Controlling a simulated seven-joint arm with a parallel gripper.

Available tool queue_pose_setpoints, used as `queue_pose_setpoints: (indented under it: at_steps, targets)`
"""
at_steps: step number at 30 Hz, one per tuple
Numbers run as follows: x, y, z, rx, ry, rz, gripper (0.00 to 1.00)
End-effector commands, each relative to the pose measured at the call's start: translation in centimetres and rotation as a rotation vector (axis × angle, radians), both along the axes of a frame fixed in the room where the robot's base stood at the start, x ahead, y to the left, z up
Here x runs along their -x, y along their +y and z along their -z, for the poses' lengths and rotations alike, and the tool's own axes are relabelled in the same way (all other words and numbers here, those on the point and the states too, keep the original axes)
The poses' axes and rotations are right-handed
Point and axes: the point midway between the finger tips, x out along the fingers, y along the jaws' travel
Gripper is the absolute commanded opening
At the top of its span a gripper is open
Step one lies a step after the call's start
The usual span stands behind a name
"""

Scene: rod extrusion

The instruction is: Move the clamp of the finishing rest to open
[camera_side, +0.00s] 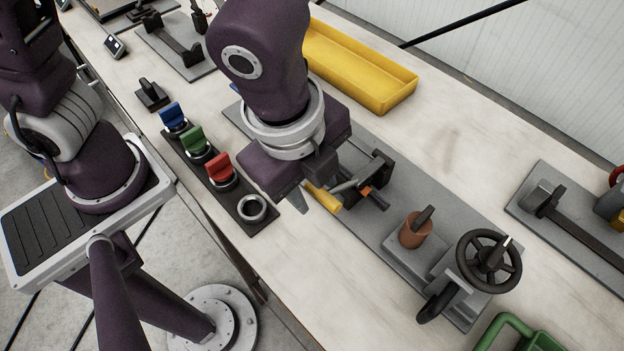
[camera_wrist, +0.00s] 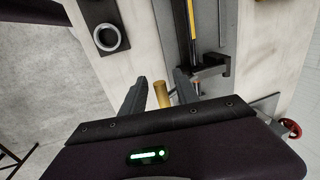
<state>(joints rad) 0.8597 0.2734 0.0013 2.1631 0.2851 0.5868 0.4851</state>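The finishing rest (camera_side: 378,170) is a dark bracket on the long grey base plate, partly behind my gripper in the side view. It also shows in the wrist view (camera_wrist: 211,69). Its clamp appears as a lever with a yellow handle (camera_side: 322,199), sticking out to the left of the bracket. My gripper (camera_side: 314,193) is low over the plate, beside the handle. In the wrist view my gripper (camera_wrist: 160,80) is open, its fingers apart, with the yellow handle end (camera_wrist: 161,94) seen between them. I cannot tell whether either finger touches it.
A dark rack (camera_side: 229,194) holds blue, green and red tools and an empty ring, left of my gripper. A brown cylinder (camera_side: 414,231) and black handwheel (camera_side: 489,261) stand right on the plate. A yellow tray (camera_side: 360,65) lies behind. Bare tabletop lies in front.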

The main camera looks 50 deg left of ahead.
Motion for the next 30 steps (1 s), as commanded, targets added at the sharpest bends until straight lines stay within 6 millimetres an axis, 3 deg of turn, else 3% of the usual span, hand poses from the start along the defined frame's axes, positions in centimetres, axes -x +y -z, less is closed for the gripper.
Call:
queue_pose_setpoints:
  at_steps: [1, 7, 30]
  targets:
    - [-0.01, 0.0, -0.02, 0.0, 0.0, 0.0, 0.37]
    - [0.0, 0.01, -0.04, 0.0, 0.0, -0.001, 0.0]
    - [0.01, 0.03, -0.06, 0.0, 0.0, -0.001, 0.0]
